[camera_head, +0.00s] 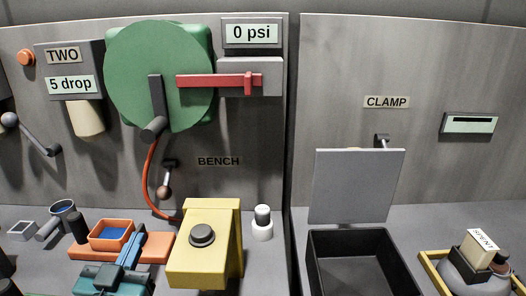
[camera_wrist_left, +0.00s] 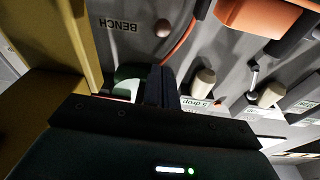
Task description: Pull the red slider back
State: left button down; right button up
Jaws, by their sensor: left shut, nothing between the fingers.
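The red slider (camera_head: 210,81) is a red horizontal bar with a small upright red tab. It runs from the front of the round green disc (camera_head: 130,75) to a grey block (camera_head: 272,76) below the "0 psi" display. My left gripper (camera_head: 133,243) is low at the bench, left of the yellow box, well below and apart from the slider. Its fingers also show in the left wrist view (camera_wrist_left: 160,85), shut with nothing between them. In that view only a small red patch shows beside the green shape, partly hidden by the gripper. My right gripper is not in view.
The yellow box (camera_head: 204,212) with a dark knob stands just right of my left gripper. An orange tray (camera_head: 111,236) with a blue inside is close beside it. A red hose (camera_head: 150,178) hangs below the disc. An open black bin (camera_head: 355,240) stands farther right.

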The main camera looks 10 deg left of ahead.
aim_at(248, 80)
jog(key=k+l, duration=0.15)
jog(key=k, duration=0.35)
jog(key=k+l, duration=0.2)
jog(key=k, duration=0.25)
